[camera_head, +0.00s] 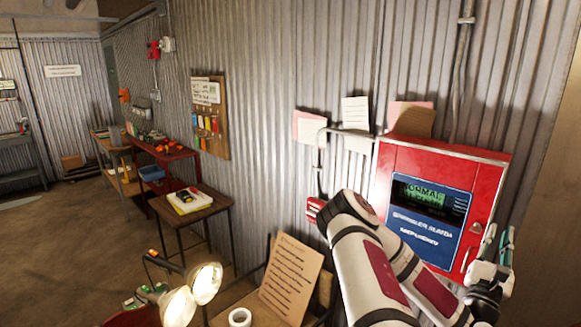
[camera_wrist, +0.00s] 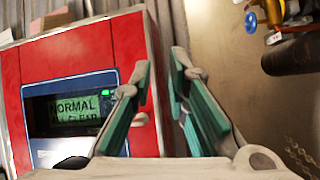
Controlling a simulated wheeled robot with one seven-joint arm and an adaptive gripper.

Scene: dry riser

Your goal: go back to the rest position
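My gripper (camera_head: 497,236) is at the lower right in the head view, with its fingers pointing up beside the right edge of a red alarm panel (camera_head: 492,160). The wrist view also shows my gripper (camera_wrist: 163,65), its two green-padded fingers apart with nothing between them. The fingers overlap the panel's right side in that view; I cannot tell whether they touch it. The panel's screen (camera_wrist: 75,108) reads NORMAL, with a second line that looks like ALL CLEAR, and a green light shows. My arm is bent in front of the panel's lower left.
A wooden table with a clipboard (camera_head: 290,277), a tape roll (camera_head: 240,317) and lit lamps (camera_head: 205,283) stands below left. A small table with a yellow item (camera_head: 190,201) and a red bench (camera_head: 162,152) line the wall. The floor at left is clear.

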